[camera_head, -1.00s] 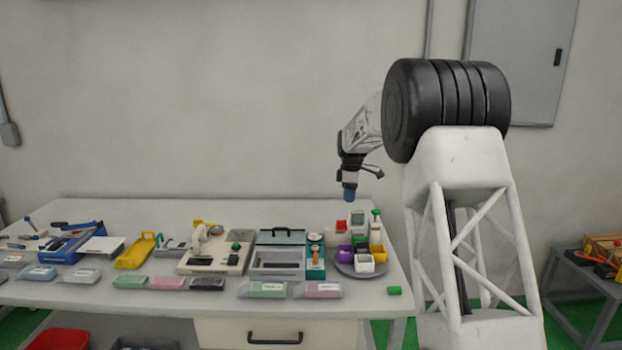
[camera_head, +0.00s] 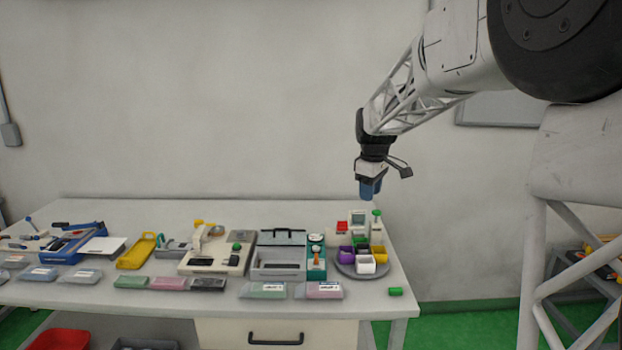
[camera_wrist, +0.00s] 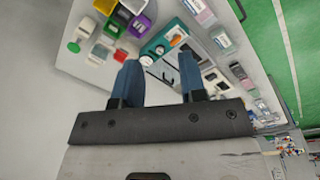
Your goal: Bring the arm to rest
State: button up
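My gripper (camera_head: 370,188) hangs in the air above the right end of the workbench (camera_head: 150,305), its fingers pointing down. In the wrist view, the two blue fingers of my gripper (camera_wrist: 160,80) stand apart with nothing between them. The bench items lie well beyond the fingertips. My arm reaches in from the upper right in the head view.
Below my gripper is a round grey tray (camera_head: 346,268) with several coloured cups. A teal stand (camera_head: 316,262), a grey box (camera_head: 278,262) and a beige device (camera_head: 215,255) stand left of it. A green piece (camera_head: 396,292) lies near the right edge. The air around is clear.

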jog(key=s+d+f+m+t, duration=0.15)
jog(key=s+m, duration=0.65)
jog(key=s, duration=2.8)
jog(key=s+f+m, duration=0.3)
jog(key=s+f, duration=0.2)
jog(key=s, duration=0.7)
jog(key=shift+s+d+f, duration=0.2)
jog(key=shift+s+d, duration=0.05)
jog(key=shift+d, duration=0.2)
